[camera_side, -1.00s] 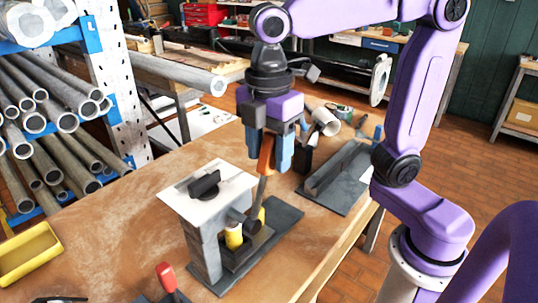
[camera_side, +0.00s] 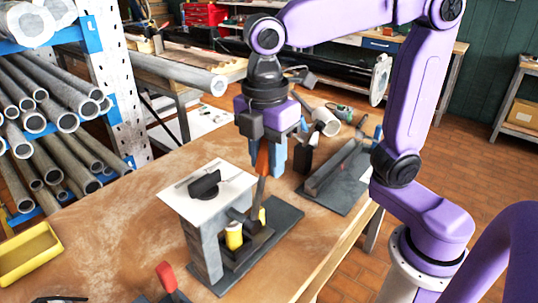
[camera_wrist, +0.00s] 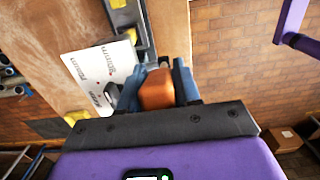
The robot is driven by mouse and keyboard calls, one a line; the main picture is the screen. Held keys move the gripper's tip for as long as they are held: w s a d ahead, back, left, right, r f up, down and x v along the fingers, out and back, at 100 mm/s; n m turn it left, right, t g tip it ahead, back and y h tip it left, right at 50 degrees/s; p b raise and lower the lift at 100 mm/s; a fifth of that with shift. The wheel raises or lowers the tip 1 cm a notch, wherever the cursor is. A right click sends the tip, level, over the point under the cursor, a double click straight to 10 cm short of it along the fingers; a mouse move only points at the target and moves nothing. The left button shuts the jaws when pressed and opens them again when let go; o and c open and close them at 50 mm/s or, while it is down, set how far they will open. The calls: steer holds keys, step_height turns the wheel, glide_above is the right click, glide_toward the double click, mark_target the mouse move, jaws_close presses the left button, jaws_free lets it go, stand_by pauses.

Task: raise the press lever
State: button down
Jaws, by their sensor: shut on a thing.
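The press stands on the wooden bench with a grey post (camera_side: 203,248), a white top plate (camera_side: 209,186) with a black knob, and a dark base (camera_side: 275,226). Its lever has an orange-brown handle (camera_side: 263,158) that points steeply upward from the pivot beside the post. My gripper (camera_side: 268,160) is shut on the handle from above. In the wrist view the handle (camera_wrist: 157,90) sits between the two blue fingers, and the white plate (camera_wrist: 98,77) shows beyond it. A yellow part (camera_side: 234,236) sits beside the post under the lever.
A dark fixture (camera_side: 340,180) lies on the bench to the right. A yellow tray (camera_side: 28,252) and a red-handled tool (camera_side: 167,277) are at the front left. A pipe rack (camera_side: 50,120) stands at the left. The bench's middle left is clear.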

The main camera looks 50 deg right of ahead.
mark_target(259, 182)
steer(key=a+h, duration=0.1)
steer(key=a, duration=0.1)
steer(key=a+h, duration=0.1)
steer(key=h, duration=0.1)
steer(key=shift+a+r, duration=0.4)
steer(key=shift+a+h, duration=1.4)
steer(key=shift+a, duration=0.15)
steer(key=c, duration=0.9)
jaws_free()
steer(key=shift+f, duration=0.1)
steer(key=shift+v, duration=3.7)
